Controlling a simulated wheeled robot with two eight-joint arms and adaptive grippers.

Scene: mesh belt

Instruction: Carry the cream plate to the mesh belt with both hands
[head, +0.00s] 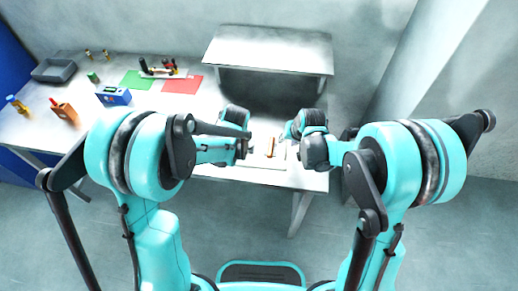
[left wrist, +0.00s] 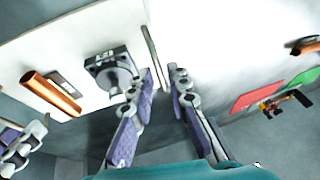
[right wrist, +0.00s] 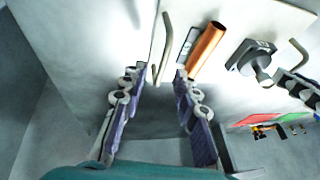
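The cream plate (right wrist: 226,40) lies on the near part of the white table, between my grippers. It carries a copper cylinder (right wrist: 207,48) and a dark block with a round knob (right wrist: 252,58). A bar handle (left wrist: 155,57) stands at one end and another (right wrist: 163,50) at the other. My left gripper (left wrist: 158,78) is open, its fingertips on either side of its handle. My right gripper (right wrist: 156,78) is open around the line of its handle. Contact cannot be told. In the head view the arms hide much of the plate. No mesh surface can be made out.
A raised grey-topped stand (head: 268,48) stands behind the plate. Green (head: 137,80) and red (head: 182,85) mats, a blue box (head: 114,96), a grey tray (head: 53,70) and small tools occupy the table's left side. A wall stands at the right.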

